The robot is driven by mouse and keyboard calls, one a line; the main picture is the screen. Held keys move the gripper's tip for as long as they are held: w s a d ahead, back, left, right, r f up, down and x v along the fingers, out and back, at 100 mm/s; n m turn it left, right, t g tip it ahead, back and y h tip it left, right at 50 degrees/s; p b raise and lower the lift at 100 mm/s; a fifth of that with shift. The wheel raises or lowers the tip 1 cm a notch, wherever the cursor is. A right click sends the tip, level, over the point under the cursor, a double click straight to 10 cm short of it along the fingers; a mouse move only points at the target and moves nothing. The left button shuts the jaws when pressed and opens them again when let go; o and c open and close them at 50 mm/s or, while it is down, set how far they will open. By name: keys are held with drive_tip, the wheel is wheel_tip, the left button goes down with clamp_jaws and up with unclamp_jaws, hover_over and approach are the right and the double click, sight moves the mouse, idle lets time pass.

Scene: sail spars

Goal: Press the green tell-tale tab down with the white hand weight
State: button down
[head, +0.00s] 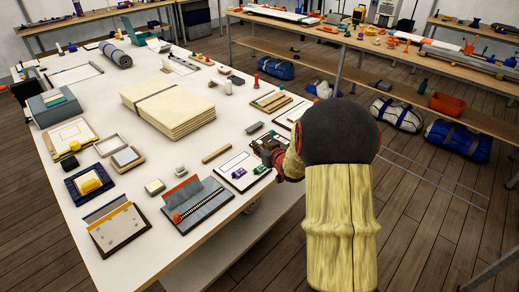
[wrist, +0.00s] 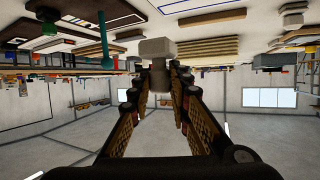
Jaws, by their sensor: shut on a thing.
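My gripper (wrist: 158,75) is shut on a pale grey-white block (wrist: 157,48), which I take to be the white hand weight. It sits between the fingertips in the wrist view, which looks upside down. A green piece with a thin stem and a wider end (wrist: 107,62) stands to the left of the weight there, apart from it; I cannot tell whether it is the tell-tale tab. In the head view my gripper (head: 273,156) is over the table's right edge, beside a white board (head: 232,161) bearing small green (head: 239,173) and purple pieces. My arm hides much of the gripper and the weight.
The white table (head: 100,175) carries a stack of folded cream cloth (head: 168,105), a grey case with an orange part (head: 198,203), and a wooden bar (head: 216,154) near the board. A workbench (head: 400,50) with bags below stands behind at the right.

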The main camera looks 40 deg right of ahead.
drive_tip(key=shift+s+f+b, duration=0.1)
drive_tip(key=shift+f+b, duration=0.45)
drive_tip(key=shift+f, duration=0.1)
drive_tip(key=shift+f+b, duration=1.55)
drive_tip(key=shift+f, duration=0.5)
drive_tip(key=shift+f+b, duration=0.4)
drive_tip(key=shift+f, duration=0.25)
drive_tip(key=shift+r+p, duration=2.85)
drive_tip(key=shift+r, duration=0.8)
drive_tip(key=shift+f, duration=0.1)
